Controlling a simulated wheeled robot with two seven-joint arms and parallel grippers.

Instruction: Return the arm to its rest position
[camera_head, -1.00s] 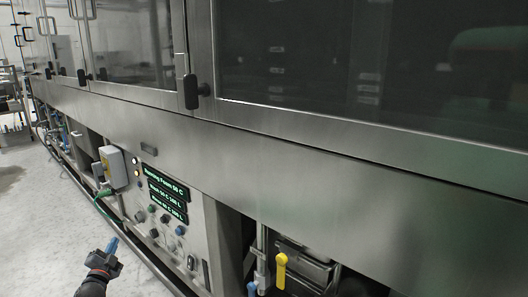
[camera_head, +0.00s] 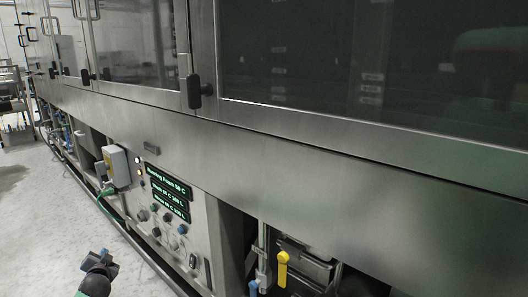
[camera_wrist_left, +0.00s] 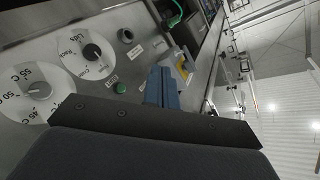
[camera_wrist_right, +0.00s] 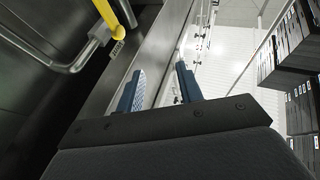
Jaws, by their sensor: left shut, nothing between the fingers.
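My left gripper (camera_head: 101,258) is low at the left of the head view, over the floor in front of the washer's control panel (camera_head: 196,232). In the left wrist view its blue fingers (camera_wrist_left: 162,88) are together with nothing between them, apart from the panel's white dials (camera_wrist_left: 88,52) and green button (camera_wrist_left: 120,88). My right gripper (camera_wrist_right: 158,88) shows only in its own wrist view. Its two blue fingers stand apart and nothing is between them. The washer's steel side is behind it.
The steel washer (camera_head: 250,165) with glass doors (camera_head: 330,60) fills most of the head view. A yellow valve handle (camera_head: 282,268) is at its lower middle. A grey box (camera_head: 116,165) juts out beside the lit displays (camera_head: 168,190). The pale floor (camera_head: 45,225) at left is clear.

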